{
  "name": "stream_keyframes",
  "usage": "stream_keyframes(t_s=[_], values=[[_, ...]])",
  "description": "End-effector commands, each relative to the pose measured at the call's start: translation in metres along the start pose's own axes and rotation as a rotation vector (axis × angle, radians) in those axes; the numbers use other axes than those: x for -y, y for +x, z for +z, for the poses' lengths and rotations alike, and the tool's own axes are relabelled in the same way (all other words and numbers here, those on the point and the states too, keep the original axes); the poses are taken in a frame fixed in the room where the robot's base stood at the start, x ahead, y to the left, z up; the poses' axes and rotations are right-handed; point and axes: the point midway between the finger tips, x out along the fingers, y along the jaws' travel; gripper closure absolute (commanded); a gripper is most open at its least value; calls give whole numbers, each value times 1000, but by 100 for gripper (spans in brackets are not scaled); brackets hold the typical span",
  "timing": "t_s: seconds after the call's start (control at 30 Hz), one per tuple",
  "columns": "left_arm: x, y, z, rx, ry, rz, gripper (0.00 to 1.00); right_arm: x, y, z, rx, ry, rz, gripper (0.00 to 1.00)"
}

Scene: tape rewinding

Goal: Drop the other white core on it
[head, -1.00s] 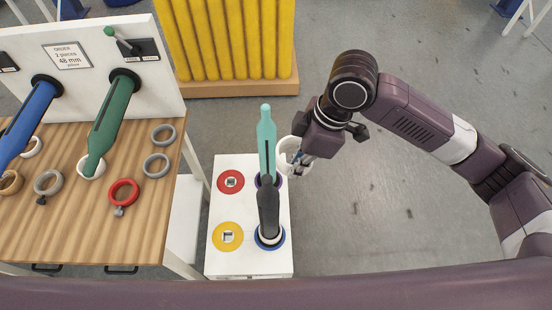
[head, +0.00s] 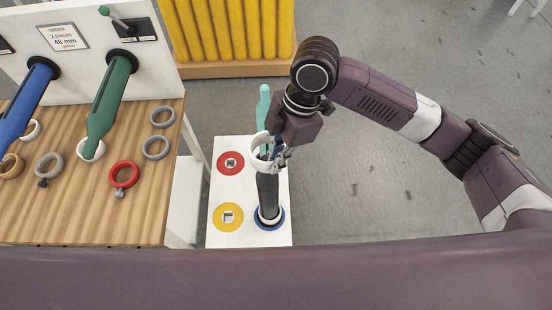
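My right gripper (head: 281,153) is shut on a white core (head: 259,160), a short open ring. It holds the core at the upper end of the dark grey post (head: 268,190). I cannot tell whether the core is around the post's tip or just above it. This post stands upright on the blue disc (head: 280,222) of the white stand (head: 238,190). Another white core (head: 261,223) lies around the foot of the post. My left gripper is not in view.
A teal post (head: 264,105) stands just behind, partly hidden by my gripper. Red (head: 230,163) and yellow (head: 228,217) discs on the stand are bare. The wooden bench (head: 100,200) at left holds several rings and green and blue spindles.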

Motion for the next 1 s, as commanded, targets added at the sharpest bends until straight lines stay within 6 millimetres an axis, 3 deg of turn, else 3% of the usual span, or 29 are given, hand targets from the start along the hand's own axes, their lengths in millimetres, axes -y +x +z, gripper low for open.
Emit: stream_keyframes(t_s=[0.03, 0.17, 0.73, 1.0], values=[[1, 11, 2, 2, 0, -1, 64, 0, 10, 3, 0, 0, 1, 100], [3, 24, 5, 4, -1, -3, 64, 0, 21, 6, 0, 0, 1, 100], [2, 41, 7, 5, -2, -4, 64, -1, 72, 20, 0, 1, -1, 100], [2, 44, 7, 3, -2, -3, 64, -2, 83, 23, 0, 1, 1, 100]])
